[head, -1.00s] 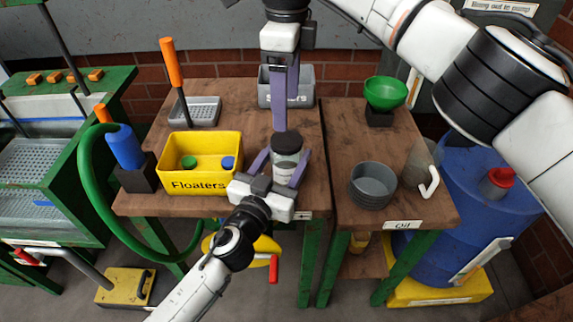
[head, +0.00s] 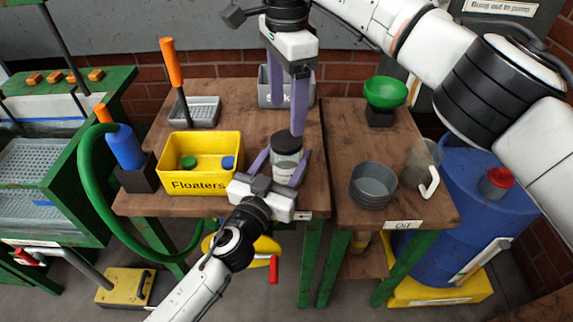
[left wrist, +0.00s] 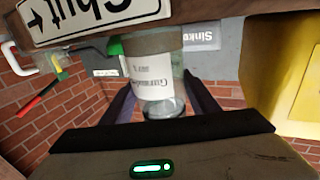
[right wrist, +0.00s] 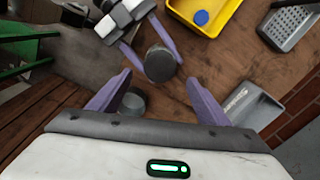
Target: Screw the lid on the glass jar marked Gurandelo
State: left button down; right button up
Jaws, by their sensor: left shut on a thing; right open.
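The glass jar (head: 286,168) stands upright at the front of the table, with a white label. In the left wrist view the label on the jar (left wrist: 152,75) appears inverted and partly reads Gurandelo. A dark round lid (head: 286,143) sits on its mouth; it also shows from above in the right wrist view (right wrist: 160,65). I cannot tell how tightly it is seated. My left gripper (head: 282,166) is shut around the jar's sides. My right gripper (head: 287,118) is open above the lid, one finger to each side in its wrist view (right wrist: 158,82), with no visible contact.
A yellow Floaters bin (head: 201,186) stands left of the jar. A grey round bowl (head: 372,187), a mug (head: 420,165) and a green funnel (head: 386,92) occupy the right table.

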aim_at(287, 140)
notch_tip(287, 140, down, 7)
jog(key=shift+r, duration=0.1)
jog(key=shift+c, duration=0.3)
jog(key=c, duration=1.1)
jog(key=shift+c, duration=0.2)
jog(key=m, duration=0.4)
jog(key=shift+m, duration=0.3)
jog(key=m, duration=0.6)
jog(key=shift+m, duration=0.3)
jog(key=m, duration=1.1)
jog(key=o, duration=1.1)
